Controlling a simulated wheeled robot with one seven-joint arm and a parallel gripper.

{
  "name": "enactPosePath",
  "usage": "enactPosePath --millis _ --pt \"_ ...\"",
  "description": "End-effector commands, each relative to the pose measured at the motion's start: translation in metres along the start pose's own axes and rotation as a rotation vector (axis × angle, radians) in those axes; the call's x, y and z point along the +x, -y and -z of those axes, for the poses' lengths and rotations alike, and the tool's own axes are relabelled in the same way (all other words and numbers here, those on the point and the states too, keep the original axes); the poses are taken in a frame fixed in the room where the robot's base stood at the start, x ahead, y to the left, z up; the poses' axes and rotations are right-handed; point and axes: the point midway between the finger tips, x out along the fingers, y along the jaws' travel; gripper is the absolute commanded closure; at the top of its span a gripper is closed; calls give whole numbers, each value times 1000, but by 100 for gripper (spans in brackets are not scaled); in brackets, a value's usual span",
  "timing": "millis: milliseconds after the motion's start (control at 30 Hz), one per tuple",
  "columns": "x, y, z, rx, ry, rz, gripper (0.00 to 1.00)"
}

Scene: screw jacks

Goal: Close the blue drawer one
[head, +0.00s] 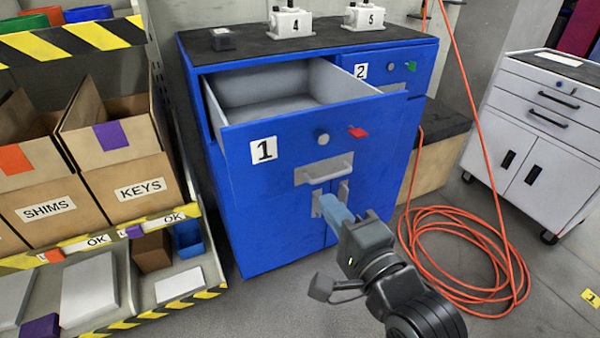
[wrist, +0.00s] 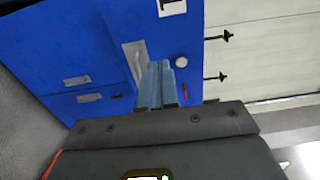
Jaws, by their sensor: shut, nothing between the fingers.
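The blue drawer one (head: 292,138) is pulled out of the blue cabinet, and its grey inside looks empty. Its front carries a "1" label, a round knob (head: 321,137), a red tag (head: 357,132) and a pale bar handle (head: 328,171).
Drawer two (head: 378,70) is shut at the cabinet's upper right. Jacks 4 (head: 290,24) and 5 (head: 363,17) stand on top. A shelf with cardboard bins (head: 128,185) is close at left. An orange hose (head: 470,265) lies coiled on the floor at right, before a white cart (head: 530,150).

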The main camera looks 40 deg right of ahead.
Motion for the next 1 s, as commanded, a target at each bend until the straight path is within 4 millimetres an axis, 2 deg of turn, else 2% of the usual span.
enactPosePath --millis 700,1000 --pt "112 2 0 -4 1 1 100" --pt "132 0 0 -4 1 -1 100"
